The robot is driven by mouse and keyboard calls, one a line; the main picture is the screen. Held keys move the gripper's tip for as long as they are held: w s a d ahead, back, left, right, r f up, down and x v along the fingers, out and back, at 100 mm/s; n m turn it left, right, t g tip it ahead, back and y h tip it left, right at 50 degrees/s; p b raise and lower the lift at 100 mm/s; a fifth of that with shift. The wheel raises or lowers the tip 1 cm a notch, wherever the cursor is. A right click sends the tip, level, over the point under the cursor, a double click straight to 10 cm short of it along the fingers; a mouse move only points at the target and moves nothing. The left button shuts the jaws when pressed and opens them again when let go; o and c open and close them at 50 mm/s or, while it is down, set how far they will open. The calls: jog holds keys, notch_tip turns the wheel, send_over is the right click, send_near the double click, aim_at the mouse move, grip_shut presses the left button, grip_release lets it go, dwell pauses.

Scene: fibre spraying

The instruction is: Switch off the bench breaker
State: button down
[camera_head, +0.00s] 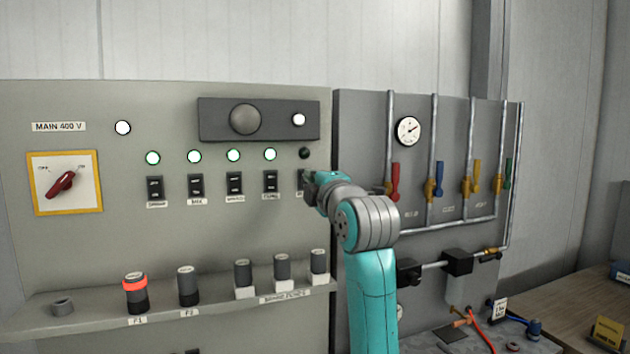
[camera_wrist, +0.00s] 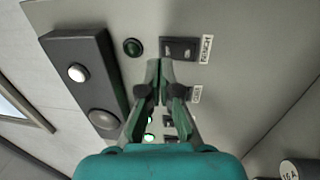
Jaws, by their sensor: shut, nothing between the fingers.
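The bench breaker (camera_wrist: 181,50) is a black rocker switch at the end of the breaker row, with a white label (camera_wrist: 206,48) that appears to read BENCH. Its lamp (camera_wrist: 132,47) is dark; the same lamp shows dark in the head view (camera_head: 305,153). In the head view only the left edge of the bench breaker (camera_head: 300,180) shows, as my gripper (camera_head: 311,182) covers the rest. In the wrist view my gripper (camera_wrist: 160,66) is shut and empty, with its tips beside the breaker's edge. I cannot tell whether they touch it.
Other breakers, such as the fourth one (camera_head: 270,182), stand to the left under green-ringed lit lamps (camera_head: 270,154). A dark box (camera_head: 219,118) juts out above. A red main switch (camera_head: 61,185) is at far left, a fuse shelf (camera_head: 215,299) below, and pipes with valves (camera_head: 396,182) right.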

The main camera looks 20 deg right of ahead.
jog(key=s+r, duration=0.1)
jog(key=s, duration=0.9)
jog(key=shift+s+r, duration=0.25)
jog(key=shift+s, duration=0.05)
